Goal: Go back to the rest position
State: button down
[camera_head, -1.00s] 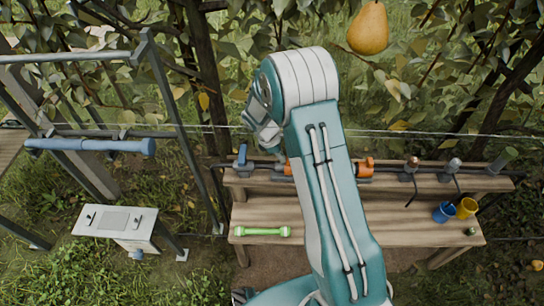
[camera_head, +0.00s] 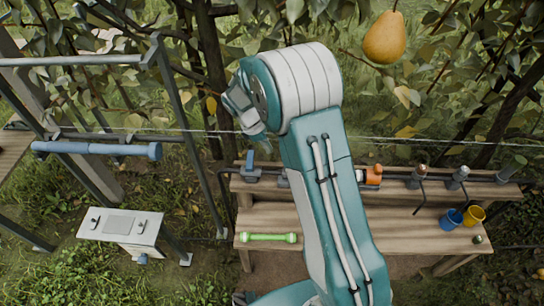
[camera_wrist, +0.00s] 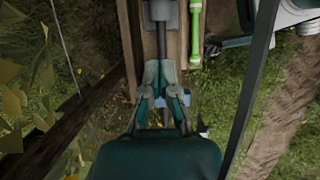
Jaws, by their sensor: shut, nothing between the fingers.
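My gripper (camera_wrist: 163,72) shows in the wrist view with its fingers together and nothing between them. It is above the wooden shelf bench, near the blue clamp on the bench's rail. In the head view my arm rises over the bench and bends at the top. My wrist parts show left of the bend, and the fingertips cannot be made out there.
A pear (camera_head: 385,37) hangs at the upper right. The wooden bench (camera_head: 330,220) holds a green dumbbell-shaped tool (camera_head: 268,238), a blue cup (camera_head: 451,219) and a yellow cup (camera_head: 474,215). A metal frame (camera_head: 180,110) and white box (camera_head: 120,225) stand left. Branches and a wire cross behind.

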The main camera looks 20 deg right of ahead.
jog(key=s+d+r+m+t+y, duration=0.1)
jog(key=s+r+m, duration=0.3)
jog(key=r, duration=0.5)
jog(key=s+r+m+t+y, duration=0.1)
jog(key=s+r+m+t, duration=0.15)
jog(key=s+r, duration=0.55)
jog(key=s+r+m+t+y, duration=0.1)
jog(key=s+r+m, duration=0.2)
jog(key=s, duration=0.4)
jog(key=s+r+m+t+y, duration=0.1)
jog(key=s+r+m+t, duration=0.1)
jog(key=s+m, duration=0.3)
jog(key=s+r, duration=0.1)
jog(key=s, duration=0.2)
jog(key=shift+s+a+r, duration=0.15)
jog(key=shift+s+r, duration=0.05)
jog(key=shift+r, duration=0.1)
jog(key=shift+t, duration=0.25)
